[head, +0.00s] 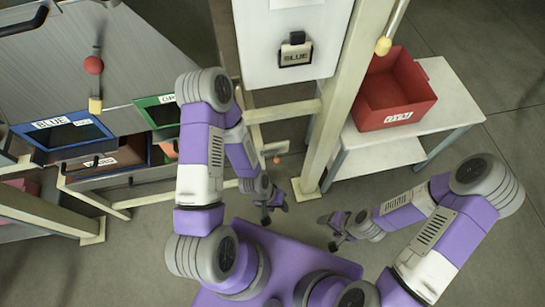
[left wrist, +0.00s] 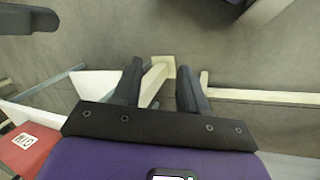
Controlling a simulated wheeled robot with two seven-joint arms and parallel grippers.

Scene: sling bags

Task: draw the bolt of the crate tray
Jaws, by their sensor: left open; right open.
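A tray with a brown front (head: 112,163) and a white label sits low at the left, below the bin labelled BLUE (head: 62,133). My left arm covers part of that area, and I cannot make out a bolt for certain. A small orange knob (head: 277,160) shows beside my left forearm. My left gripper (head: 267,214) is open and empty above the floor, near the foot of the pale post. In the left wrist view its two fingers (left wrist: 160,90) are spread, with the post's foot beyond them. My right gripper (head: 332,232) is open and empty over bare floor.
A red box (head: 394,92) stands on a white side table (head: 447,105) at the right. A green-edged bin (head: 150,101) is at the left. Floor at the right is clear.

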